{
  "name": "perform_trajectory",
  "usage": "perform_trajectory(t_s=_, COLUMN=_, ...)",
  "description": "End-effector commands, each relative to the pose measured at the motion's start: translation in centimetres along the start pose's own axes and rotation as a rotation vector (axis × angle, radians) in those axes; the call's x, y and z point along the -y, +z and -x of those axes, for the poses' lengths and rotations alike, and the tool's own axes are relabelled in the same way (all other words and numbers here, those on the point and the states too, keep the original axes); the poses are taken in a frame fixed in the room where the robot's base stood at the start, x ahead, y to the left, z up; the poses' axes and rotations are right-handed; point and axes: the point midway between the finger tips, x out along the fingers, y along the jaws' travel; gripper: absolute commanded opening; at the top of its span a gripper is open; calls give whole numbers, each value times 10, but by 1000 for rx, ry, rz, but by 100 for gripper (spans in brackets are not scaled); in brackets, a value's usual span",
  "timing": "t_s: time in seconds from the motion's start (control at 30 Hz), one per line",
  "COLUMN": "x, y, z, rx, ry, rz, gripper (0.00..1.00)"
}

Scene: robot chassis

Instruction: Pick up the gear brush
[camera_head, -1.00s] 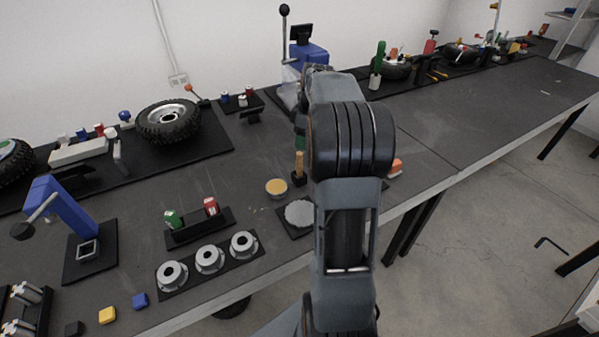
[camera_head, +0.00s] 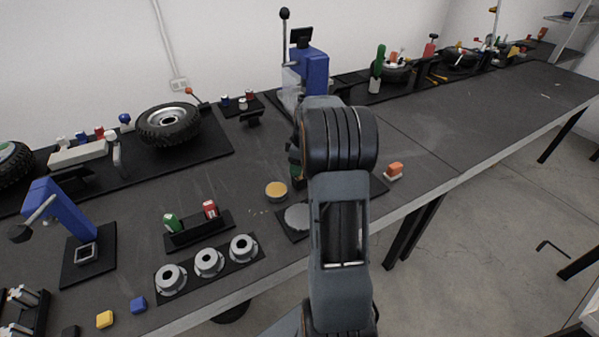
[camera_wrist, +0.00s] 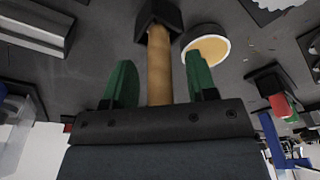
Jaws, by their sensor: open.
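The gear brush, with a round wooden handle and a dark block-like end, shows in the wrist view (camera_wrist: 159,65). My gripper (camera_wrist: 160,84) is open, with one green finger on each side of the handle. Gaps show between the handle and both fingers. In the head view my gripper (camera_head: 296,162) is low over the bench, left of my arm. There the wooden handle is hidden behind the gripper and arm.
A round tin with a yellow-tan top (camera_head: 276,191) stands close to the brush. A silver toothed disc (camera_head: 298,216) lies on a dark plate in front. A blue press (camera_head: 309,75) stands behind. An orange-topped block (camera_head: 395,170) is right of my arm. The right bench is mostly clear.

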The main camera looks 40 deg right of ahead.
Motion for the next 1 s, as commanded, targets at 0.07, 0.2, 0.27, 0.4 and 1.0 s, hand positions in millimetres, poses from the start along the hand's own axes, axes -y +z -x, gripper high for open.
perform_trajectory(t_s=0.07, x=0, y=0, z=-1, rx=0, ry=0, rz=0, gripper=52)
perform_trajectory(t_s=0.2, x=0, y=0, z=-1, rx=0, ry=0, rz=0, gripper=52)
perform_trajectory(t_s=0.27, x=0, y=0, z=-1, rx=0, ry=0, rz=0, gripper=47)
perform_trajectory(t_s=0.4, x=0, y=0, z=0, rx=0, ry=0, rz=0, gripper=34)
perform_trajectory(t_s=1.0, x=0, y=0, z=2, rx=0, ry=1, rz=0, gripper=0)
